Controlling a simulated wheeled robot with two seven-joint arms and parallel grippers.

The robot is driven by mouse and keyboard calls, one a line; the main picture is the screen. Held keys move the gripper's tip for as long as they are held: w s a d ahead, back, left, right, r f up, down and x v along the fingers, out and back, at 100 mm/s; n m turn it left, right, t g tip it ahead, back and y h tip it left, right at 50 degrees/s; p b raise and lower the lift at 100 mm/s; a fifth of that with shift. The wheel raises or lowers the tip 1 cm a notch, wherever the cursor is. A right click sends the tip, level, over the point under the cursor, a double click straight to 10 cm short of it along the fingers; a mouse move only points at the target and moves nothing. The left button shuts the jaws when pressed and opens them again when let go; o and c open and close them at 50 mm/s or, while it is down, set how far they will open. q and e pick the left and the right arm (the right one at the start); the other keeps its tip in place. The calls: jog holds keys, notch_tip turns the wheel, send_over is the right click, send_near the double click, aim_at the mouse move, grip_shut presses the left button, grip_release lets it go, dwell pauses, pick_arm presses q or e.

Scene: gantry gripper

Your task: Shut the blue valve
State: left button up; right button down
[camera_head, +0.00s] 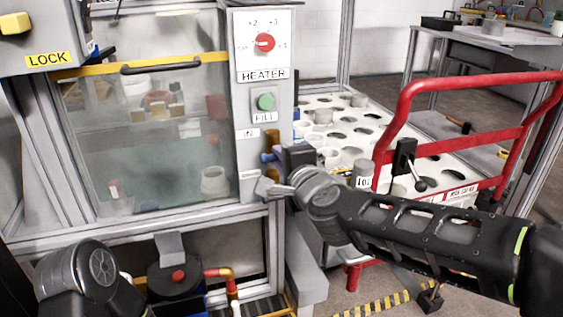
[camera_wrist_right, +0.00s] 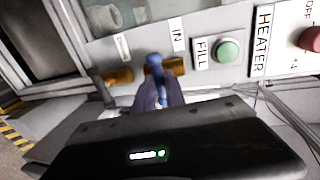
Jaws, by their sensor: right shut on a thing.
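The blue valve handle (camera_head: 267,157) sticks out at the right edge of the grey control panel, beside the IN label. In the right wrist view, the blue handle (camera_wrist_right: 156,66) crosses a brass fitting (camera_wrist_right: 174,67) below the IN label. My right gripper (camera_head: 279,156) is at the valve, its body partly hiding it in the head view. In the right wrist view, the fingers of my right gripper (camera_wrist_right: 158,92) are closed around the lower end of the blue handle. My left arm shows at the lower left of the head view, but its gripper cannot be made out.
The panel carries a red HEATER knob (camera_head: 265,43) and a green FILL button (camera_head: 266,102). A second brass fitting (camera_wrist_right: 119,76) with a dark lever is beside the valve. A glass-fronted cabinet is left. A white rack (camera_head: 345,132) and red rail (camera_head: 450,88) are right.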

jog(key=shift+f, duration=0.1)
dwell(0.3)
jog(key=c, duration=1.4)
grip_release()
jog(key=shift+s, duration=0.1)
jog(key=p+v, duration=0.2)
jog(key=v, duration=0.5)
jog(key=shift+s+d, duration=0.15)
jog(key=shift+s, duration=0.15)
